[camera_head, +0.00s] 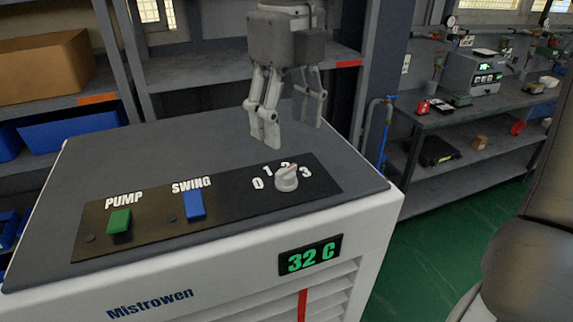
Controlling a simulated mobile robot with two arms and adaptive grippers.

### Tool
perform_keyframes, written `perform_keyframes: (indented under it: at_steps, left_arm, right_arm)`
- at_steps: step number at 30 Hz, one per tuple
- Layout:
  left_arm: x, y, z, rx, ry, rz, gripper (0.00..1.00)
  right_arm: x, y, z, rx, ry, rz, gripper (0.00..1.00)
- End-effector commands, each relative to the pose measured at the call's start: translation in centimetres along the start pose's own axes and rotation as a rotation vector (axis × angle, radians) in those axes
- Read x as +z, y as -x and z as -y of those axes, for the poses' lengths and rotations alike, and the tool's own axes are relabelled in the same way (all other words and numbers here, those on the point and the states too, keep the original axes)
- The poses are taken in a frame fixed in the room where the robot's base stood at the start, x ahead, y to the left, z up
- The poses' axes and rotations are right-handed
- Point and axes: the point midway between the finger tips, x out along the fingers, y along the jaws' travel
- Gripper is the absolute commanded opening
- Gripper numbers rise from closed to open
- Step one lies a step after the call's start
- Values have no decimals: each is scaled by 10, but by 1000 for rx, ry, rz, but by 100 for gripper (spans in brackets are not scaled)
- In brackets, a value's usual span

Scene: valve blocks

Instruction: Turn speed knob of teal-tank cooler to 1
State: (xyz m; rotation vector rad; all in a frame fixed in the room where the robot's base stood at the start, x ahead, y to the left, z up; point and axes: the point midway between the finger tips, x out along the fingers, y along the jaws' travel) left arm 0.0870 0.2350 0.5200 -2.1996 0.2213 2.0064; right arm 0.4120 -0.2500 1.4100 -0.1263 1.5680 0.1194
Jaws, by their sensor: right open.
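The white-and-grey cooler (350,213) fills the lower left of the head view. Its speed knob (287,181) is a light grey dial on the dark control panel (235,190), with 0, 1, 2, 3 around it. The knob's red pointer mark points up and slightly right, about at the 2. My right gripper (289,131) hangs above and just behind the knob, fingers down, open and empty, not touching it. My left gripper is not in view. No teal tank is visible.
The green PUMP switch (119,221) and blue SWING switch (194,204) sit left of the knob. A display (310,256) reads 32 C. Shelves with a cardboard box (45,66) stand behind. A workbench (470,110) with instruments stands at right, with green floor between.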

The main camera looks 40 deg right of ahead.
Motion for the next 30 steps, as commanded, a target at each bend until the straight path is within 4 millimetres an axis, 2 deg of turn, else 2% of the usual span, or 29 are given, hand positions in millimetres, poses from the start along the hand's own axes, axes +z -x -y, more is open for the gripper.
perform_keyframes:
  at_steps: [9,15,26,27,30]
  left_arm:
    - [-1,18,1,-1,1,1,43]
    - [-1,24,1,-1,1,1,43]
    - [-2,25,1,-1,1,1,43]
    - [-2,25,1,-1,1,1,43]
    - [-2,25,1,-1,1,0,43]
  right_arm:
    - [-1,-58,0,5,1,-3,59]
    - [0,-84,0,4,-1,-1,59]
    - [0,-92,0,4,-2,3,59]
    - [0,-92,0,4,-2,3,58]
    - [0,-92,0,4,-2,3,45]
